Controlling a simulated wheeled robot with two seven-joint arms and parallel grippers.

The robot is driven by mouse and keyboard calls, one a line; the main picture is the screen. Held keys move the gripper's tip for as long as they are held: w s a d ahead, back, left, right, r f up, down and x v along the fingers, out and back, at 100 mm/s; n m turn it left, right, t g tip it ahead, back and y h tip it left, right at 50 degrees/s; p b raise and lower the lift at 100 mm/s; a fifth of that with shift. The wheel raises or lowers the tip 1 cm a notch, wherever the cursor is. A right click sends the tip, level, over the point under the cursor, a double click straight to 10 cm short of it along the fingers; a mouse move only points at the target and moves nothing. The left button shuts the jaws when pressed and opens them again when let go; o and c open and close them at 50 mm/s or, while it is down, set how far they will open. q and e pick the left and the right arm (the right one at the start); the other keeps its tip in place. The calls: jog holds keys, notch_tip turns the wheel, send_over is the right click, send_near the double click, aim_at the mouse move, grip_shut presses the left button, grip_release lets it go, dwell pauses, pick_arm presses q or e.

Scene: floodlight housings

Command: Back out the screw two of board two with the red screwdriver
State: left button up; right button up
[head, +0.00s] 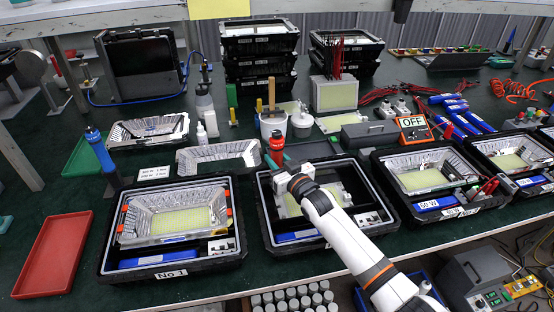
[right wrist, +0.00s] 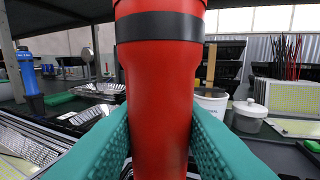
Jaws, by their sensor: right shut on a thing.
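The red screwdriver (head: 276,141) stands upright over the second housing from the left (head: 263,215). My right gripper (head: 279,160) is shut on it. In the right wrist view the thick red handle (right wrist: 160,85) with a dark band sits between the green finger pads (right wrist: 160,135). The yellowish board (head: 334,192) in that housing is partly covered by my right arm and gripper. The screws and the screwdriver's tip are hidden, so I cannot tell whether the tip touches a screw. My left gripper is out of view.
A housing marked No 1 (head: 172,272) stands to the left, with a blue screwdriver (head: 100,152) upright beside it. An empty red tray (head: 52,255) lies far left. More housings (head: 420,172) stand right. A white bucket (head: 272,126) and a silver reflector (head: 218,157) are behind.

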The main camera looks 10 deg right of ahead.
aim_at(277, 131)
jog(key=shift+f, duration=0.15)
dwell(0.8)
jog(key=shift+w+r+p, duration=0.1)
jog(key=shift+r+p, duration=0.45)
jog(key=shift+p, duration=0.15)
jog(key=shift+r+p, duration=3.9)
jog(key=shift+r, duration=0.55)
jog(key=shift+f, duration=0.1)
